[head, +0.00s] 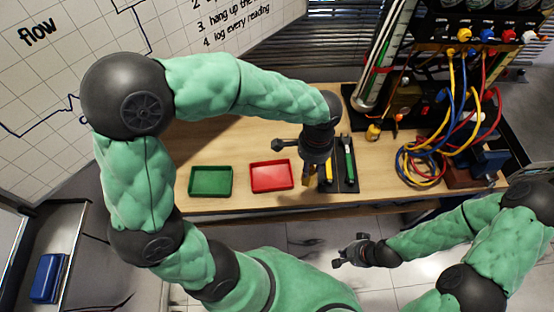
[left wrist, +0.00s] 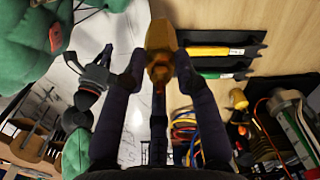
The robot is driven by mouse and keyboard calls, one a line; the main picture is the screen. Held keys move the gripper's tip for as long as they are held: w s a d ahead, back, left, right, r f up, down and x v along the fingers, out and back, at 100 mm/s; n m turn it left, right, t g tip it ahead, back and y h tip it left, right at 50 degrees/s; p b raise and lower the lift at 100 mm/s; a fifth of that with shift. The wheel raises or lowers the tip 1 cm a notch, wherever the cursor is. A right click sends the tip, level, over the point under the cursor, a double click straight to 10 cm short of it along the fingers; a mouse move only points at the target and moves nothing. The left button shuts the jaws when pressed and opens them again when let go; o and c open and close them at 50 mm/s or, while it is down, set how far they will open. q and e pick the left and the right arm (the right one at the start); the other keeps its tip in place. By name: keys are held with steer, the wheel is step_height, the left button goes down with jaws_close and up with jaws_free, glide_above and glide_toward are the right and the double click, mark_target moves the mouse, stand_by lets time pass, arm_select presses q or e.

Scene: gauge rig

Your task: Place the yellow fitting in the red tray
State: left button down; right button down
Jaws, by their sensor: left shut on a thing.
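The red tray (head: 271,189) lies empty on the wooden table, left of my left gripper. My left gripper (head: 312,166) is above the table by the tool holder, pointing down. In the left wrist view its fingers (left wrist: 160,75) are closed on an amber-yellow fitting (left wrist: 160,40); in the head view the gripper mostly hides this fitting. Another small yellow piece (head: 374,132) stands on the table near the rig and also shows in the left wrist view (left wrist: 238,98). My right gripper (head: 350,250) is empty, fingers apart, in front of the table edge.
An empty green tray (head: 211,193) lies left of the red tray. A black holder (head: 352,187) with yellow- and green-handled tools lies right of my left gripper. Coiled blue, yellow and red hoses (head: 430,165) and the gauge rig fill the right side.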

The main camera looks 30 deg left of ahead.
arm_select(q)
steer(key=w+a+f+b, duration=0.2)
steer(key=a+f+b, duration=0.3)
steer(key=a+f, duration=0.7)
steer(key=shift+a+f, duration=0.35)
steer(key=shift+a, duration=0.45)
steer(key=shift+s+f, duration=0.1)
steer(key=c, duration=0.9)
jaws_free()
steer(key=shift+c, duration=0.2)
step_height(320, 180, up, 12)
steer(key=p, duration=0.4)
